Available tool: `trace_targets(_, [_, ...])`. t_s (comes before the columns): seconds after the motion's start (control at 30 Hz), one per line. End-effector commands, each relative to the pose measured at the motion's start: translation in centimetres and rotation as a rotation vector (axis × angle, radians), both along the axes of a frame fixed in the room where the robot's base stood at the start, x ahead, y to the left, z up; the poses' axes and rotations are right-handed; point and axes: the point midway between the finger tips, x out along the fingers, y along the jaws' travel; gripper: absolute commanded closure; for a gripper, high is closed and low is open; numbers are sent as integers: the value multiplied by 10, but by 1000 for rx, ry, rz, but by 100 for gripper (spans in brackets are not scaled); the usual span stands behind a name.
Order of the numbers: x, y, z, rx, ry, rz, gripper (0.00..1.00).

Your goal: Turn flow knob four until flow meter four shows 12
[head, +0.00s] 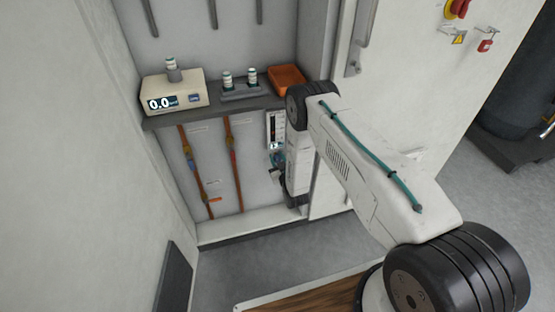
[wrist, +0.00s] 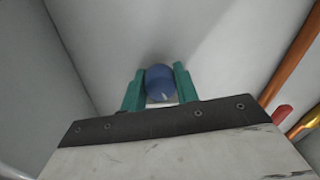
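A blue round knob (wrist: 160,84) with a small white mark sits on the pale wall in the wrist view. My gripper (wrist: 159,86) has its two teal fingers on either side of it, and the knob fills the gap between them. In the head view my gripper (head: 278,160) is low against the back panel, and the arm covers much of this spot. A white flow meter (head: 275,128) with a dark scale shows just above it, partly beside my arm. Its reading is too small to tell, as is any number label.
A shelf above carries a white instrument (head: 174,93) reading 0.0, a small rack (head: 242,92) with capped vials, and an orange tray (head: 287,79). Copper pipes (head: 233,165) with valves run down the panel left of my gripper. A red part (wrist: 283,112) shows right in the wrist view.

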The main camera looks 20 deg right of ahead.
Motion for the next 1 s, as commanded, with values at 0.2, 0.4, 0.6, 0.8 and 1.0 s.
trace_targets(0.2, [0,1,0,-87,0,1,93])
trace_targets(0.4, [0,1,0,-127,0,2,93])
trace_targets(0.6, [0,1,0,-126,0,2,56])
trace_targets(0.8, [0,1,0,-126,0,1,48])
trace_targets(1.0, [-6,0,0,-126,1,1,48])
